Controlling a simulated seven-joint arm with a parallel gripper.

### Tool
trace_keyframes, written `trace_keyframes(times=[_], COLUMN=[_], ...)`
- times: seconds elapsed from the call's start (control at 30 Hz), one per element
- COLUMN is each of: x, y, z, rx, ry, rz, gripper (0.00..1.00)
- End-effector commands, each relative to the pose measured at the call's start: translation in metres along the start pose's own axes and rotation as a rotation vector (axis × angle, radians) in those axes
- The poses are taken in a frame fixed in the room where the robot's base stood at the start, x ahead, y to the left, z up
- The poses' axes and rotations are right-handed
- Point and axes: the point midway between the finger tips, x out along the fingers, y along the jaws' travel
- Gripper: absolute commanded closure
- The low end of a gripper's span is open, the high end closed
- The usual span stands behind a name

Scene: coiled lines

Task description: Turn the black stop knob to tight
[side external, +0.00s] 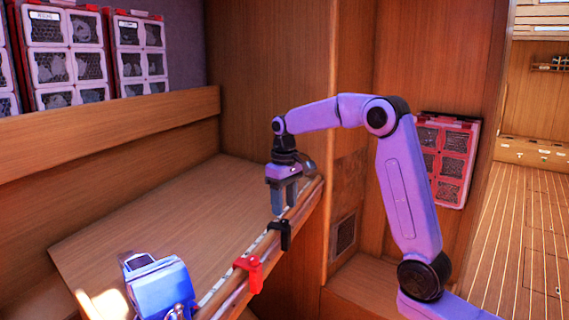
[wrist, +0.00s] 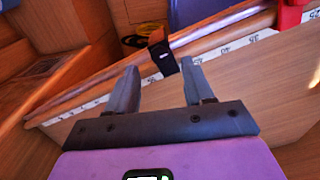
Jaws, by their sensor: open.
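The black stop (side external: 285,236) sits on the wooden rail along the panel's edge, just below my gripper (side external: 284,205) in the side view. In the wrist view the black stop (wrist: 163,57) shows beyond and between my fingertips, with a small white mark on its face. Its knob cannot be told clearly from its body, and its setting cannot be read. My gripper (wrist: 162,78) is open, points down and has nothing between its fingers. In the wrist view there is a visible gap between the fingertips and the stop.
A red stop (side external: 249,272) sits nearer the camera on the same rail (side external: 222,302), which carries a white numbered strip (wrist: 226,48). A blue device (side external: 160,288) stands at the rail's near end. Red-framed boxes (side external: 62,58) line the back shelf. The wooden panel (side external: 150,225) is largely clear.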

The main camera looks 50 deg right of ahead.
Motion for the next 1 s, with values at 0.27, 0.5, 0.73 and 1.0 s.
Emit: trace_keyframes(times=[0.27, 0.5, 0.73, 1.0], x=[-0.059, -0.098, -0.122, -0.131], y=[0.000, 0.000, 0.000, 0.000], z=[-0.001, -0.001, -0.001, 0.000], rx=[0.001, 0.001, 0.002, 0.001], ry=[0.004, 0.003, 0.001, -0.001], rz=[0.001, 0.000, 0.000, 0.000], gripper=[0.48, 0.48, 0.48, 0.48])
